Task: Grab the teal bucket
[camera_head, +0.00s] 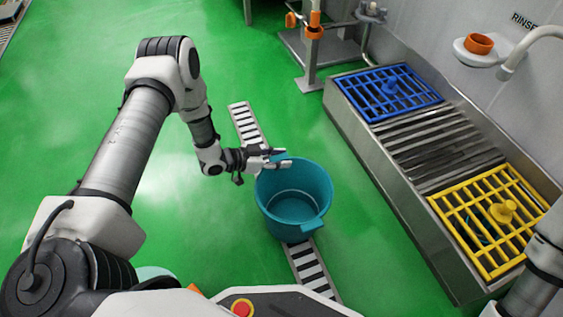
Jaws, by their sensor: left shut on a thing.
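The teal bucket (318,187) stands upright over the floor drain strip, near the middle of the camera_head view. It looks empty inside. A teal lug sticks out at its near right rim. My left gripper (279,158) is at the bucket's far left rim, with its fingers shut on a teal part there. I cannot tell whether the bucket's base touches the floor. Of my right arm only a link shows at the lower right edge; its gripper is out of view.
A steel trough (440,150) runs along the right, with a blue grate (388,90) and a yellow grate (483,222). A metal stand with orange parts (314,28) is at the top. A striped drain (246,124) crosses the green floor (200,270), which is otherwise mostly clear.

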